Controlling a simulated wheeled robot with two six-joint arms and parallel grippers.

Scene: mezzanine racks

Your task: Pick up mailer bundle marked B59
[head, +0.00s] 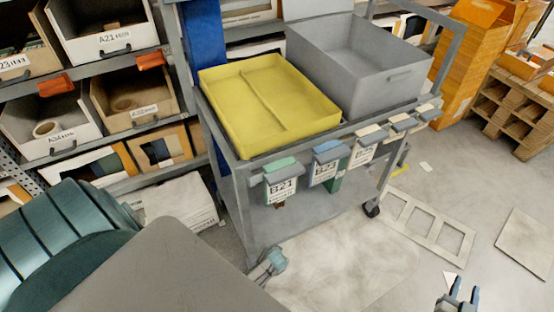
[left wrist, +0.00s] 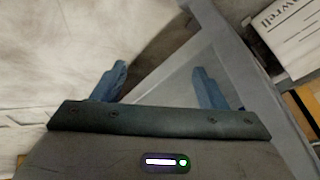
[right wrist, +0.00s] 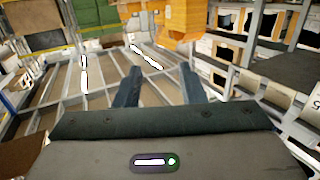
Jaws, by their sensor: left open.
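Several labelled bundles hang in a row along the front rail of the grey cart (head: 240,205) in the head view. One tag reads B21 (head: 282,187), another looks like B23 (head: 325,170). The tags further right, such as a pale-topped one (head: 362,152), are too small to read surely, so I cannot tell which is B59. My right gripper (head: 462,290) is open and empty at the bottom right, away from the cart; it also shows in the right wrist view (right wrist: 161,75). My left gripper is open and empty in the left wrist view (left wrist: 158,70), low by grey cart framing.
A yellow tray (head: 300,125) and a grey bin (head: 375,75) stand on the cart. Shelves with bins (head: 125,105) are at the left. A white box (head: 180,200) lies on the floor. A pale slotted panel (head: 430,225) and a flat sheet (head: 525,250) lie at the right.

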